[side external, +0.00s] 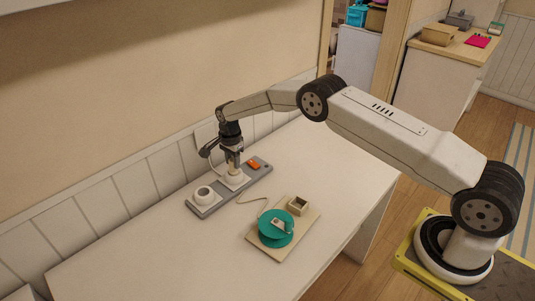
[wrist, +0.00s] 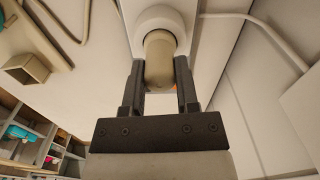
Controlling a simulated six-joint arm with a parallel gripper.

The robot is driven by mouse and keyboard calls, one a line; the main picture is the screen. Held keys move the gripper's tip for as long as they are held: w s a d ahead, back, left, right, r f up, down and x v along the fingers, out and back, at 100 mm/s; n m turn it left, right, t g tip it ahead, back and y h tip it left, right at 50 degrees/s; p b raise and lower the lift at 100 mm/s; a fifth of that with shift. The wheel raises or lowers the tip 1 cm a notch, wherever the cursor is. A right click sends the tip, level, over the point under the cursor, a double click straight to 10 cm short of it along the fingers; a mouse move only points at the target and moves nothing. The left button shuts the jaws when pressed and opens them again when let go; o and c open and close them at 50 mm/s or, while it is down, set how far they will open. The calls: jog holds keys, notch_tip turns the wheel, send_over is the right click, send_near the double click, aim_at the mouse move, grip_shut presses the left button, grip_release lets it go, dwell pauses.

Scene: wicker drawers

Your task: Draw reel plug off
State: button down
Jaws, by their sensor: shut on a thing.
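The beige plug (wrist: 159,62) sits at a round white socket (wrist: 163,22) in the wrist view. My gripper (side external: 234,168) points down over the grey power strip (side external: 210,208) in the side view. Its two dark fingers (wrist: 159,75) are shut on the plug, one on each side. In the side view the plug (side external: 234,171) is at the right-hand socket; I cannot tell how deep it sits. A thin cord runs from near the strip to the green reel (side external: 271,238) on a wooden board (side external: 290,250).
A second round white socket (side external: 203,194) is at the left of the strip, and an orange switch (side external: 254,163) at its right. A small open wooden box (side external: 298,206) stands on the board. The left part of the white table (side external: 140,255) is clear. A wall is close behind.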

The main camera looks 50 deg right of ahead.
jog(key=shift+r, duration=0.15)
jog(key=shift+r, duration=2.7)
